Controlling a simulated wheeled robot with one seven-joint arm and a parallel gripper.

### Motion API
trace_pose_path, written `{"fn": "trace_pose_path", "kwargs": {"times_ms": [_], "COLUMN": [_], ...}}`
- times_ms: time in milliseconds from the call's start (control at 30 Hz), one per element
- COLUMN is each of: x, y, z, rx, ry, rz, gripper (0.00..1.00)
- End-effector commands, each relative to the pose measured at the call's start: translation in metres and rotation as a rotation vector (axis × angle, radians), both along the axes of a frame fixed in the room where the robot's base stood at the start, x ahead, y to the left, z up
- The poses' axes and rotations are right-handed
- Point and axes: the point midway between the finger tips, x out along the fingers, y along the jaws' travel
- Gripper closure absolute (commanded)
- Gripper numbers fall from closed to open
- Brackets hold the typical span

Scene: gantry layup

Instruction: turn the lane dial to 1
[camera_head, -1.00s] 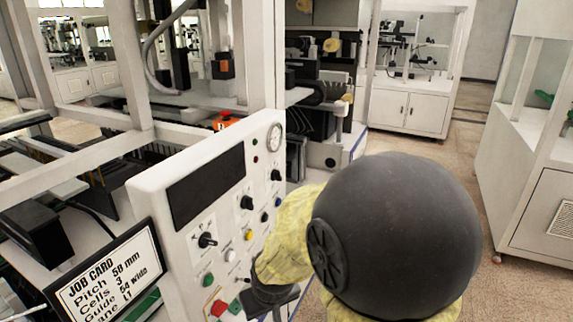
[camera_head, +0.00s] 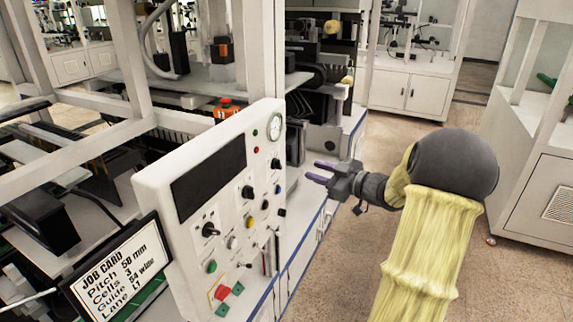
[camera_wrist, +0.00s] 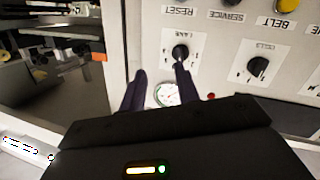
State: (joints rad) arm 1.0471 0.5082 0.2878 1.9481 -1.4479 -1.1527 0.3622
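The lane dial (camera_head: 277,163) is a small black knob on a white plate, at the upper right of the tilted control panel (camera_head: 150,190) just below the round gauge. In the wrist view the lane dial (camera_wrist: 180,52) appears upside down under its LANE label, near the tip of my right-hand finger. I cannot read which number it points to. My gripper (camera_head: 317,173) is open and empty, to the right of the panel with its two dark fingers pointing left toward it. The fingers (camera_wrist: 160,77) are spread apart in the wrist view. They appear clear of the dial.
Other knobs on the panel are the cells dial (camera_head: 247,192) and a larger black knob (camera_head: 208,230). A job card (camera_head: 118,270) stands at the left. Open floor lies to the right.

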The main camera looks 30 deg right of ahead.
Motion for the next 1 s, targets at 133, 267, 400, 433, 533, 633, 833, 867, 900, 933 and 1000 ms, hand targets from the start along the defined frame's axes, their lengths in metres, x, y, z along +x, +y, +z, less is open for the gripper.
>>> {"fn": "trace_pose_path", "kwargs": {"times_ms": [133,267,400,433,533,633,833,867,900,933,1000], "x": [-0.045,-0.07,-0.075,-0.075,-0.074,-0.074,-0.063,-0.06,-0.056,-0.052,-0.043], "y": [-0.031,-0.04,-0.04,-0.04,-0.04,-0.04,-0.032,-0.029,-0.026,-0.022,-0.015], "z": [0.005,0.007,0.008,0.008,0.007,0.008,0.009,0.009,0.009,0.009,0.01], "rx": [0.034,0.05,0.054,0.054,0.053,0.053,0.054,0.055,0.055,0.056,0.056], "ry": [-0.073,-0.096,-0.098,-0.098,-0.097,-0.097,-0.099,-0.099,-0.097,-0.098,-0.097], "rz": [0.148,0.227,0.248,0.248,0.247,0.246,0.246,0.246,0.247,0.248,0.247], "gripper": [0.68,0.68,0.68,0.68,0.68,0.68,0.68,0.68,0.68,0.68,0.68]}}
